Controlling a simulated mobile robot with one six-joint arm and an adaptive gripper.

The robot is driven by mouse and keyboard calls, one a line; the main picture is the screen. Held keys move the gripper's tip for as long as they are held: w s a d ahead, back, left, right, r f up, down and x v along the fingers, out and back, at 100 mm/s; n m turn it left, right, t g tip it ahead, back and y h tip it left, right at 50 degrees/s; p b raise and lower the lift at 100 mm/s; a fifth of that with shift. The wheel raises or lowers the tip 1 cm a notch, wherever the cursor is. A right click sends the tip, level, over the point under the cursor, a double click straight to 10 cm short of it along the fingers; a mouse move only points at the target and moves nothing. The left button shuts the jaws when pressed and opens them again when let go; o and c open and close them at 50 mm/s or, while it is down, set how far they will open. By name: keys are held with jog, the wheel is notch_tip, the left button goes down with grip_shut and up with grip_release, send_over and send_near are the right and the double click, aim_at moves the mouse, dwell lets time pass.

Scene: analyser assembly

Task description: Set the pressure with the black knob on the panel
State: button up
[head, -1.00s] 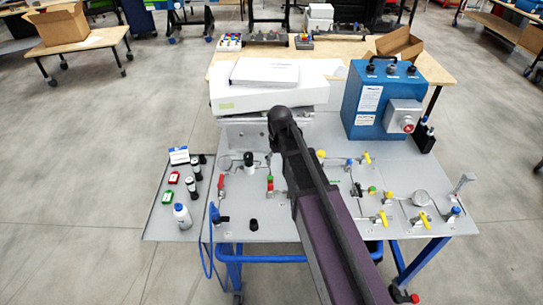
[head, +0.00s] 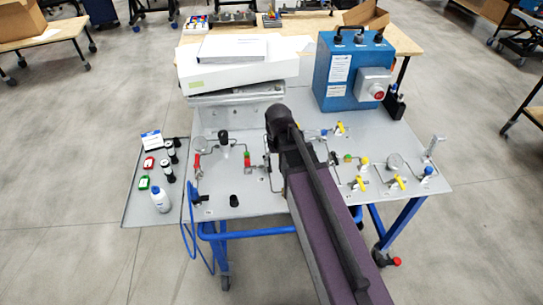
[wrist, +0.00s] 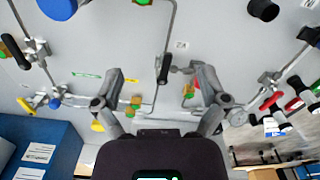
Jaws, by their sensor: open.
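The panel (head: 290,205) is a light grey tabletop with thin tubes and valves. A black knob on a pale body (head: 223,137) stands at its left part, below the white box. A separate short black cylinder (head: 234,200) stands near the front edge; it also shows at the top of the wrist view (wrist: 263,10). My gripper (wrist: 161,72) is open and empty above the panel, its fingers spread over tubes and a black-handled valve (wrist: 163,68). In the head view my arm hides the fingers. I cannot clearly make out the black knob in the wrist view.
A blue box with a red button (head: 376,91) stands at the back right. A white box (head: 240,70) stands at the back left. Bottles, including a white one (head: 160,200), stand on the left side tray (head: 140,210). Several valves with yellow handles (head: 360,183) rise right of my arm.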

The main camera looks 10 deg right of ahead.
jog(key=shift+s+d+f, duration=0.1)
jog(key=shift+s+d, duration=0.15)
jog(key=shift+s, duration=0.25)
jog(key=s+d+m, duration=0.2)
jog(key=s+d, duration=0.2)
jog(key=s, duration=0.3)
dwell(4.0)
